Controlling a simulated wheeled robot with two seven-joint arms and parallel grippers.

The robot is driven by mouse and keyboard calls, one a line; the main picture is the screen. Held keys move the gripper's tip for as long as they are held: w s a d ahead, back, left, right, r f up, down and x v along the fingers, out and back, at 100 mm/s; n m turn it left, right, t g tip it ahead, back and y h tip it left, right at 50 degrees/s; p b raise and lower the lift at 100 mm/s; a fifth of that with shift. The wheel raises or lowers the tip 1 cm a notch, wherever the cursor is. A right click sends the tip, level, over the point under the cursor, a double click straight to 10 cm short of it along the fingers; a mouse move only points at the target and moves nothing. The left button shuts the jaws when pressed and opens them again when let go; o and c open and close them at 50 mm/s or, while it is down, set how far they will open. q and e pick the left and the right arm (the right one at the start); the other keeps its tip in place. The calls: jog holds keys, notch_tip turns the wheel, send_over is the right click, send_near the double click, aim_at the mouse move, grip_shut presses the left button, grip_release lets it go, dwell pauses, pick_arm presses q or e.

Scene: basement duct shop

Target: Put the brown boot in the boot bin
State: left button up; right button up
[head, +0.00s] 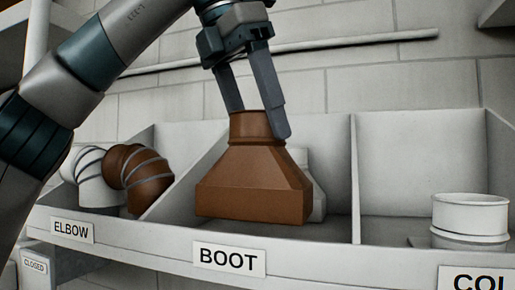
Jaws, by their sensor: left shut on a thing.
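The brown boot (253,178) is a flared duct piece with a round collar on top. It is upright inside the boot bin, the compartment behind the BOOT label (229,259). My left gripper (261,120) comes down from above and is shut on the boot's collar. I cannot tell whether the boot's base touches the bin floor, as the front lip (330,246) is close below it. A white boot (312,186) stands behind it, mostly hidden. My right gripper is not in view.
The elbow bin on the left holds a white elbow (98,190) and a brown elbow (142,178). A divider (355,180) separates the boot bin from the right bin, which holds white collars (469,218). A pale rail (340,42) runs along the wall behind.

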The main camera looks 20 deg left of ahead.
aim_at(257, 148)
pick_arm(q)
jog(key=shift+f, duration=0.25)
jog(key=shift+f, duration=0.65)
jog(key=shift+w+a+f, duration=0.1)
jog(key=shift+f, duration=1)
jog(key=shift+s+f, duration=0.1)
jog(key=shift+s, duration=0.1)
jog(key=o, duration=1.6)
jog(key=shift+w, duration=0.15)
